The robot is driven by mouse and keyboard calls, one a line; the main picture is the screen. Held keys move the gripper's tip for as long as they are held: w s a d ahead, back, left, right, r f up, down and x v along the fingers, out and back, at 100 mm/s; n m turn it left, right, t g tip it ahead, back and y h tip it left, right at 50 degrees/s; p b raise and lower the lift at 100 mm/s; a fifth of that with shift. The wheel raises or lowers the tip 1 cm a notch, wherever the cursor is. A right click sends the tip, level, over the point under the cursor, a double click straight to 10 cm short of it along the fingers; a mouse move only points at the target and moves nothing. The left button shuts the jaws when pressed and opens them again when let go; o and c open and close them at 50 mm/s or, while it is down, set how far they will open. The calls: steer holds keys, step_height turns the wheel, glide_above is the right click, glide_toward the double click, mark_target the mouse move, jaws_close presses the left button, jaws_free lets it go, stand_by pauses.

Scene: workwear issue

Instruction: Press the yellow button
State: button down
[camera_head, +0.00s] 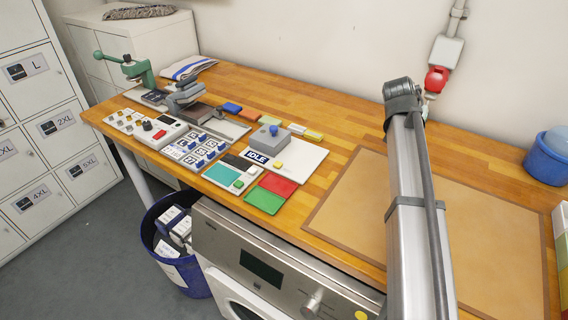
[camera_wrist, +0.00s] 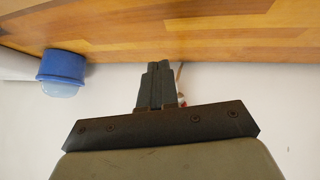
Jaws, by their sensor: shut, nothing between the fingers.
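A small yellow button (camera_head: 278,165) sits on a white panel on the wooden bench, just right of the blue-and-white IDLE sign (camera_head: 257,157). It is small in the head view and does not show in the wrist view. My gripper (camera_wrist: 157,68) is shut and empty in the wrist view, its dark fingers together against the wall and bench. In the head view my arm rises at the right, well right of the button, and I cannot make out the fingers there.
A grey box with a blue knob (camera_head: 269,132) stands behind the button. Red (camera_head: 278,184) and green (camera_head: 264,201) plates lie in front. Keypads and a green press (camera_head: 135,70) are further left. A brown mat (camera_head: 350,205) and blue tub (camera_head: 546,160) are at right.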

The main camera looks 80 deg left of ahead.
steer(key=s+a+n, duration=0.2)
steer(key=s+a, duration=0.1)
steer(key=s, duration=0.7)
steer(key=s+a+n, duration=0.1)
steer(key=s+a, duration=0.1)
steer(key=s, duration=0.7)
steer(key=r+n, duration=0.1)
steer(key=n, duration=0.2)
glide_above(275, 164)
steer(key=shift+f, duration=0.1)
steer(key=shift+f, duration=4.3)
steer(key=shift+f, duration=0.1)
steer(key=shift+f, duration=0.35)
